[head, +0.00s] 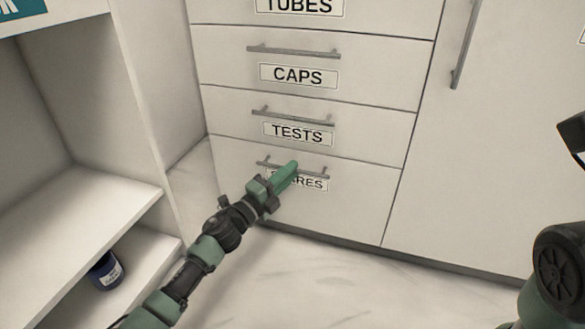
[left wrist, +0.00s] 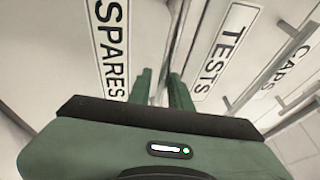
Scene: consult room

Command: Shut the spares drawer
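The spares drawer (head: 335,214) is the lowest of the labelled drawers in the head view. Its front looks level with the drawers above, with no clear gap. My left gripper (head: 286,172) is at its bar handle (head: 322,174) and covers part of its label. In the left wrist view the two green fingers (left wrist: 163,88) stand a little apart, with the handle running between them. Whether they press on it I cannot tell. The SPARES label (left wrist: 112,48) is left of the fingers there.
The tests drawer (head: 365,147) and caps drawer (head: 380,82) are above, with bar handles. A tall cabinet door (head: 480,170) is to the right. An open shelf (head: 95,205) with a blue jar (head: 105,270) is at left. Floor in front is clear.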

